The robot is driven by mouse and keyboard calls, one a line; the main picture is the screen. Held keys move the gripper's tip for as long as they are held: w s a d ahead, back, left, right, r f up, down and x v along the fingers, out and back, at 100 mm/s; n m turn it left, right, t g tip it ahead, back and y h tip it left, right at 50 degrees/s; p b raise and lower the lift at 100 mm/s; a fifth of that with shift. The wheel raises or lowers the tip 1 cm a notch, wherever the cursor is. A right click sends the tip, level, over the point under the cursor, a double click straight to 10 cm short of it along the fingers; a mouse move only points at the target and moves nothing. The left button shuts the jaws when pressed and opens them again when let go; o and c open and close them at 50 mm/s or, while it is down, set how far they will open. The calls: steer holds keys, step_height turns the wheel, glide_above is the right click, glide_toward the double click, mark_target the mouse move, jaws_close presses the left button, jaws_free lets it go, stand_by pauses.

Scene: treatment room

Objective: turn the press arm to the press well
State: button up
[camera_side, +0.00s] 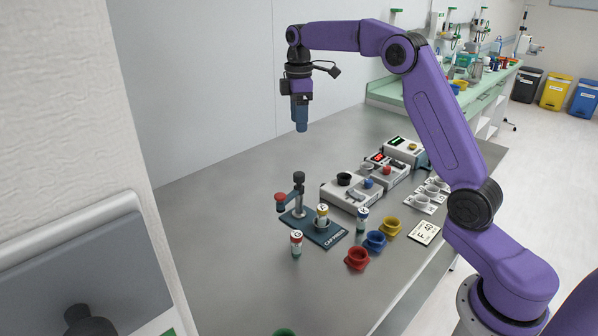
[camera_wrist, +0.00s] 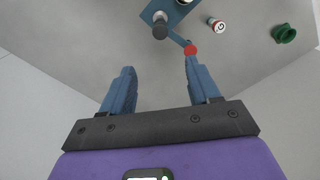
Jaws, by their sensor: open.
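The cap press has a dark blue base plate (camera_side: 330,236) labelled CAP PRESS and an upright post with a black top (camera_side: 299,178). Its blue press arm (camera_side: 291,190) reaches from the post toward the left, away from the well, and ends in a red knob (camera_side: 281,198). A yellow-banded vial (camera_side: 322,213) stands upright at the press well, hiding the well. In the wrist view the red knob (camera_wrist: 190,49) shows close to the right fingertip. My gripper (camera_side: 301,128) is open and empty, pointing down, well above the bench and the press.
A vial with red and green bands (camera_side: 296,244) stands in front of the plate; a blue-banded vial (camera_side: 361,219) stands right of it. Red (camera_side: 357,258), blue (camera_side: 375,241) and yellow (camera_side: 391,227) cups stand nearby. Instrument boxes (camera_side: 352,192) line the back right. The bench left of the press is clear.

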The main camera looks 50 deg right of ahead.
mark_target(299, 174)
step_height(299, 174, down, 16)
steer(key=shift+f, duration=0.2)
stand_by(0.4)
jaws_close()
